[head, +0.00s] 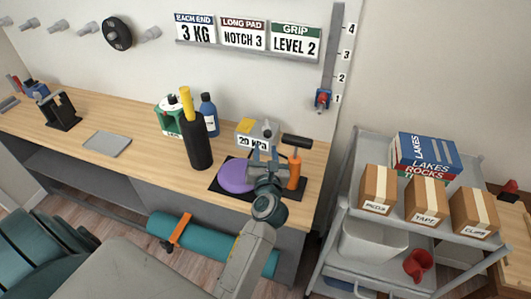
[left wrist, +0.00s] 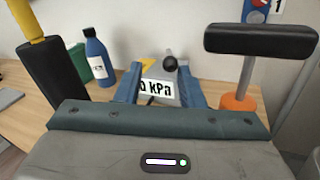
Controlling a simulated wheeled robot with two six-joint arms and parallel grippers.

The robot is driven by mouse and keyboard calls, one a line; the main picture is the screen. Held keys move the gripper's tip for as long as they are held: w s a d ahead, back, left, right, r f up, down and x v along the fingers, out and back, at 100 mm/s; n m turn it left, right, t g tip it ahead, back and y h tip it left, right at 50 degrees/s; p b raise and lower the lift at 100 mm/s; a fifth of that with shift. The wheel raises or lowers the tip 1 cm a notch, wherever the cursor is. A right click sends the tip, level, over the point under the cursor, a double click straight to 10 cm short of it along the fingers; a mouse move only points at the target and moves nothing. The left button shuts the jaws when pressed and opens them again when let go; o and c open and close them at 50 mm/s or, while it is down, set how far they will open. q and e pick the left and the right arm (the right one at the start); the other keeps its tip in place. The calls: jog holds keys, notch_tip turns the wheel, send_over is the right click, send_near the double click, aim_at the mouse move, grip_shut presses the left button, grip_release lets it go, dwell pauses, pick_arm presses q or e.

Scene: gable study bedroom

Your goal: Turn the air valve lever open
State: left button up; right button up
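The small air unit with a yellow top and white kPa label (head: 250,141) stands at the back of the bench. In the left wrist view its label (left wrist: 158,88) is partly hidden by my fingers. A grey fitting (head: 268,127) sits at its right side; in the left wrist view a dark round knob (left wrist: 170,63) shows there, likely the valve lever. My left gripper (head: 265,149) is in front of it, its blue fingers apart on either side of the label in the left wrist view (left wrist: 161,86). I see nothing between them; contact cannot be told. My right gripper is not in view.
An orange post with a black T-handle (head: 294,167) stands close right of my left gripper. A purple disc (head: 235,176) lies to its left. A black cylinder with yellow handle (head: 196,146) and blue bottle (head: 209,115) stand farther left. A loaded cart (head: 346,190) is at the right.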

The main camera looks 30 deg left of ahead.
pick_arm(q)
jog(key=shift+c, duration=0.4)
jog(key=shift+a, duration=0.1)
jog(key=c, duration=0.3)
jog(key=shift+a+r+m+t, duration=0.1)
jog(key=shift+a+m+t, duration=0.25)
jog(key=shift+m, duration=0.15)
grip_shut()
jog(key=m+h, duration=1.3)
jog(key=m, duration=1.2)
send_near(267, 130)
jog(key=s+a, duration=0.3)
jog(key=a, duration=0.4)
jog(key=w+d+f+p, duration=0.2)
jog(key=w+d, duration=0.3)
jog(key=w, duration=0.6)
jog(key=shift+w+d, duration=0.25)
jog(key=shift+d, duration=0.15)
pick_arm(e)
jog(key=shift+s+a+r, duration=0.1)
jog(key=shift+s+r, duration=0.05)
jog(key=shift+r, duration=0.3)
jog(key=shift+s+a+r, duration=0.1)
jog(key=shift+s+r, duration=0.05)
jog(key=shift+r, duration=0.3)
